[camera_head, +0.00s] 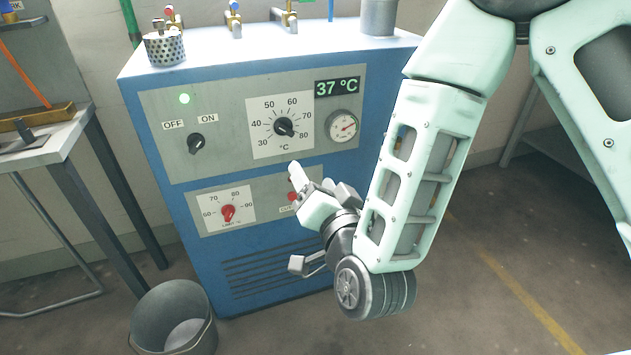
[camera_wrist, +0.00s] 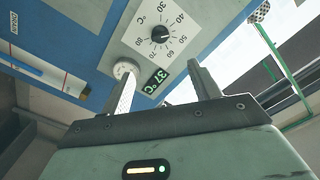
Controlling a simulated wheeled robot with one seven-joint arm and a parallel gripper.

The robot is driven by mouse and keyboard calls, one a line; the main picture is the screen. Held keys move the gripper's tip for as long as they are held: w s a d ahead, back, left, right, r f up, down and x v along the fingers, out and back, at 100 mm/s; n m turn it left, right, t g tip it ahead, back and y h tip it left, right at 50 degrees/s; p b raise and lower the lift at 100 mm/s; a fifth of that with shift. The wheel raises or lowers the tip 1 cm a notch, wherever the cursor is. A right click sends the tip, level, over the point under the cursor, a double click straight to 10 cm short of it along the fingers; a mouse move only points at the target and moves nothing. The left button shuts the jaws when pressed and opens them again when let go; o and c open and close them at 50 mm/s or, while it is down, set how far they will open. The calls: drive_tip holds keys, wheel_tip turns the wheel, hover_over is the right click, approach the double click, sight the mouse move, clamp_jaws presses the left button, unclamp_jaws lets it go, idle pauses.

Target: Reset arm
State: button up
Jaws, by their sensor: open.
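My gripper (camera_head: 312,182) is in front of the blue machine (camera_head: 265,268), beside its lower control panel, and hides part of that panel's right side. My arm reaches down from the upper right. In the wrist view my gripper (camera_wrist: 165,84) shows two fingers standing well apart with nothing between them. The machine's temperature dial (camera_wrist: 160,34) and 37 °C display (camera_wrist: 158,77) appear tilted beyond the fingers. I cannot tell how far the fingertips are from the panel.
A red knob (camera_head: 228,212) is below. A perforated cup (camera_head: 164,48) stands on top. A bucket (camera_head: 174,318) and table (camera_head: 45,140) are left. Floor at right is clear.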

drive_tip(key=shift+a, duration=0.1)
drive_tip(key=s+a+f+n+g+y, duration=0.25)
drive_tip(key=s+n+g, duration=0.4)
drive_tip(key=g, duration=0.35)
drive_tip(key=s+d+r+n+g+h, duration=0.3)
drive_tip(key=s+d+n+g+h, duration=0.35)
drive_tip(key=s+d, duration=0.75)
wheel_tip(320, 180, up, 21)
drive_tip(key=s+p, duration=0.1)
drive_tip(key=p, duration=1.9)
drive_tip(key=shift+s+f+m+g, duration=0.15)
drive_tip(key=shift+m+g, duration=0.15)
drive_tip(key=shift+g, duration=0.15)
